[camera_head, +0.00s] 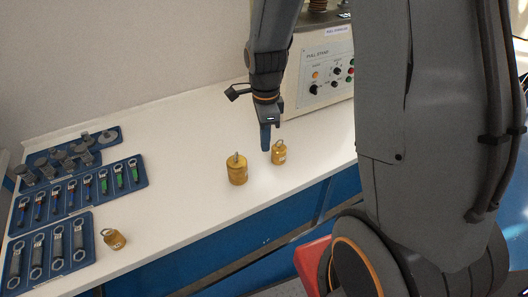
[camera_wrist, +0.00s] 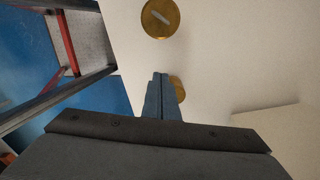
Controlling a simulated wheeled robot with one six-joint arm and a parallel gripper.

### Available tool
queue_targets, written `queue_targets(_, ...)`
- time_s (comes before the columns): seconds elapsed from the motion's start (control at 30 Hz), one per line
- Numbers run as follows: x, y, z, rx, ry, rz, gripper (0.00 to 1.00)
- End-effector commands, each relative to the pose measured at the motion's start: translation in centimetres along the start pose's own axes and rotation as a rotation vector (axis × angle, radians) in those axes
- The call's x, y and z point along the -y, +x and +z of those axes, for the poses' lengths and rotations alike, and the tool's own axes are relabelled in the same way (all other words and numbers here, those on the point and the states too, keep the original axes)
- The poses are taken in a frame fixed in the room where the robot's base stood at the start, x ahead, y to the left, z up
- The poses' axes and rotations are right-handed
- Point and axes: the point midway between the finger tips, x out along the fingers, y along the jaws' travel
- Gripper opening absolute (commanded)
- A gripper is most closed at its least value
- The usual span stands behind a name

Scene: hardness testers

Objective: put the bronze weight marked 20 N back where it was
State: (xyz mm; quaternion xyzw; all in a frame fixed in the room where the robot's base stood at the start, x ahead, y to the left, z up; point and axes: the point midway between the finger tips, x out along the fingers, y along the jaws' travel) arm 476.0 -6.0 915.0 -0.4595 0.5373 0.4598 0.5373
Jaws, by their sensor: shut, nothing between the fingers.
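Three bronze weights with ring handles stand on the white bench; I cannot read their marks for certain. A larger one (camera_head: 237,172) stands near the bench's front edge, and a round bronze top (camera_wrist: 160,20) shows in the wrist view. A smaller one (camera_head: 279,155) stands just right of it; its top (camera_wrist: 178,88) is partly hidden behind my fingers in the wrist view. Another small one (camera_head: 114,240) stands at the left by the trays. My gripper (camera_head: 265,149) points down, shut and empty, close beside the smaller weight. Its fingertips (camera_wrist: 160,75) meet.
Blue trays with steel and green-marked tools (camera_head: 83,187) lie at the left. A beige control unit (camera_head: 326,72) with knobs stands at the back right. The bench (camera_head: 180,150) is clear between the trays and weights. Its front edge is near the weights.

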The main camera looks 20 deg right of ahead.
Motion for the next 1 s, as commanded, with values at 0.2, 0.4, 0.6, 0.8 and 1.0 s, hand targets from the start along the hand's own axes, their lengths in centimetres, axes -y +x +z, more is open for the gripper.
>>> queue_targets(0.2,0.0,-1.6,0.1,0.0,-0.001,-0.002,0.0)
queue_targets(0.4,0.0,-1.8,0.1,0.0,-0.001,0.0,0.0)
queue_targets(0.6,0.0,-1.8,0.1,0.0,-0.001,0.0,0.0)
queue_targets(0.8,-0.1,-1.9,0.1,0.0,-0.014,-0.001,0.0)
queue_targets(1.0,-1.9,-3.1,-0.1,0.0,-0.301,-0.022,0.0)
